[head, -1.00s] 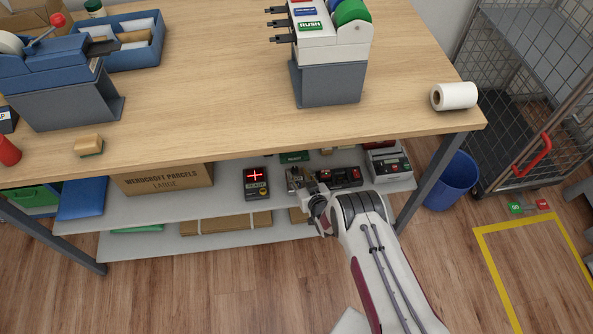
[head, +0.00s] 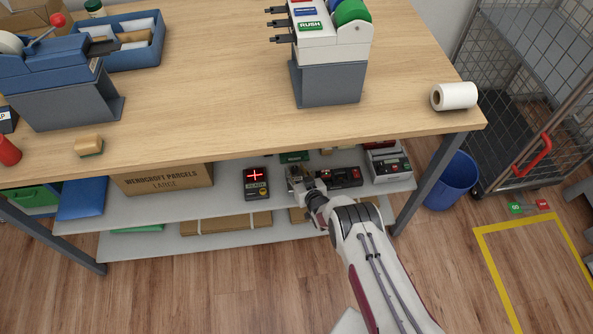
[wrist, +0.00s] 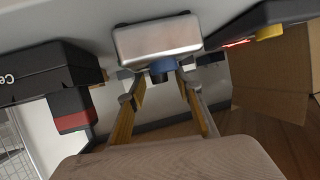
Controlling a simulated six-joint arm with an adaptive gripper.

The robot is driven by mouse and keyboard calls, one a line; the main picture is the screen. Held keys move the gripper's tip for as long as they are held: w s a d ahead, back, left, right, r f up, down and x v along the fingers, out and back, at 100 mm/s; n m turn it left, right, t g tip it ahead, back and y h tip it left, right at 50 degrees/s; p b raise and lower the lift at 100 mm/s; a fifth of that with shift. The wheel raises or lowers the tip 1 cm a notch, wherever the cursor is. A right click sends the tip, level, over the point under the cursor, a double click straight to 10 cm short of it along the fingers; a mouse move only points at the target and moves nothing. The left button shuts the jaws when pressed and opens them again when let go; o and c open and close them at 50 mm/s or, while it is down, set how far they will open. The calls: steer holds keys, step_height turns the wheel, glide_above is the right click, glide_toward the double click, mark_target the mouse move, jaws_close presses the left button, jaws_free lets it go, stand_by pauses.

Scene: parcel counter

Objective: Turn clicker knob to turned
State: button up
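In the wrist view a silver metal box (wrist: 157,45) sits at the top middle, with a short blue knob (wrist: 162,72) on the side facing me. I take this to be the clicker and its knob. My gripper (wrist: 160,92) is open, its two yellow-padded fingers apart on either side of the view below the knob. I cannot tell whether the fingertips touch the knob. In the head view my gripper (head: 308,186) is at the shelf under the counter, hiding most of the silver box (head: 294,173); the knob is not visible there.
A black unit with a glowing red cross (head: 256,183) stands left of the clicker. A black box with red parts (head: 345,177) and a white-topped device (head: 388,163) stand to the right. The countertop edge (head: 250,153) overhangs the shelf. A cardboard box (head: 163,179) is farther left.

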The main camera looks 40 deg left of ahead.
steer(key=shift+c, duration=0.3)
jaws_close()
steer(key=shift+s+a+m+t+h, duration=0.1)
steer(key=shift+m+t+h, duration=0.6)
steer(key=shift+m+t, duration=0.25)
steer(key=shift+s+a+m+t+h, duration=0.1)
steer(key=shift+m+t+h, duration=0.7)
steer(key=shift+m, duration=0.25)
steer(key=shift+a+m+t+h, duration=0.1)
steer(key=shift+m+t+h, duration=0.85)
steer(key=shift+m+h, duration=0.95)
steer(key=shift+o, duration=0.3)
jaws_free()
steer(key=shift+s+r, duration=0.2)
steer(key=shift+s, duration=0.35)
